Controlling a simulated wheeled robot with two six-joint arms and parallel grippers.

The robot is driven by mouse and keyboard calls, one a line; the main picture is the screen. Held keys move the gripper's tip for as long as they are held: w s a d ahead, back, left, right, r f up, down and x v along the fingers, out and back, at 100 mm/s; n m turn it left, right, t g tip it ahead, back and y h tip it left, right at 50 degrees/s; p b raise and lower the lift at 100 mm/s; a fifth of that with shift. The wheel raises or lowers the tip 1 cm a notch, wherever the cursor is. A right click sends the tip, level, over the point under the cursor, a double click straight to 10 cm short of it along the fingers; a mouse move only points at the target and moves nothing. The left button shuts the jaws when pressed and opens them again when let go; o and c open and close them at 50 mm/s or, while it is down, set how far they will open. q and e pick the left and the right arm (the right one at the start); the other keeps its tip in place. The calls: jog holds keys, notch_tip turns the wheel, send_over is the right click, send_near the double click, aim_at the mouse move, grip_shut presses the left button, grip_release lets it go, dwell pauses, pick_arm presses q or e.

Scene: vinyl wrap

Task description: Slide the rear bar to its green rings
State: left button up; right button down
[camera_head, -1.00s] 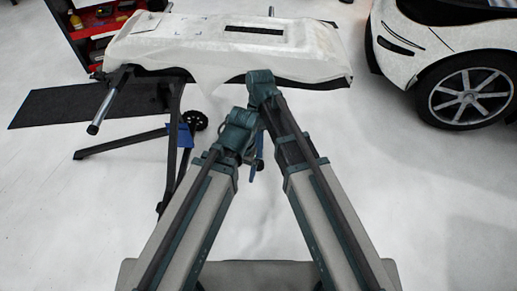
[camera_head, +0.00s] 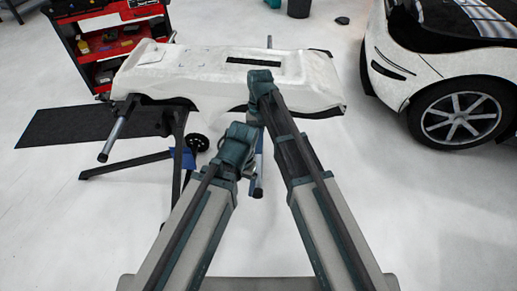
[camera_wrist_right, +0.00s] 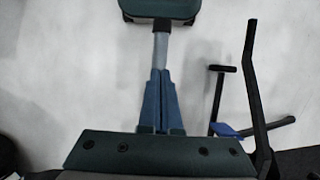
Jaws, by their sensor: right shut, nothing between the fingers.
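A white sheet-covered panel (camera_head: 205,72) rests on a dark stand. A grey bar (camera_head: 113,135) sticks out forward under its left end, and rods show behind the panel. I cannot tell which bar is the rear one; no green rings show. My right gripper (camera_wrist_right: 160,72) has blue fingers, shut and empty. In the wrist view a grey rod with a black collar (camera_wrist_right: 163,26) lines up beyond the fingertips; contact is unclear. My left wrist is left of them, its fingers hidden.
A stand leg with a blue part (camera_head: 183,158) and a black wheel (camera_head: 198,143) stand left of my arms. A black mat (camera_head: 70,127) and red tool cart (camera_head: 75,40) are at left. A white car (camera_head: 385,75) is at right. Floor between panel and car is clear.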

aim_at(257, 188)
jog(key=b+x, duration=0.6)
jog(key=w+b+x, duration=0.1)
jog(key=b+x, duration=0.2)
jog(key=b, duration=0.1)
jog(key=shift+f, duration=0.65)
jog(key=s, duration=0.3)
jog(key=shift+r+p, duration=0.25)
jog(key=shift+p, duration=0.05)
jog(key=shift+s+a, duration=0.1)
jog(key=shift+s, duration=0.45)
jog(key=shift+s, duration=0.1)
jog(key=shift+s, duration=0.5)
jog(key=shift+w, duration=0.15)
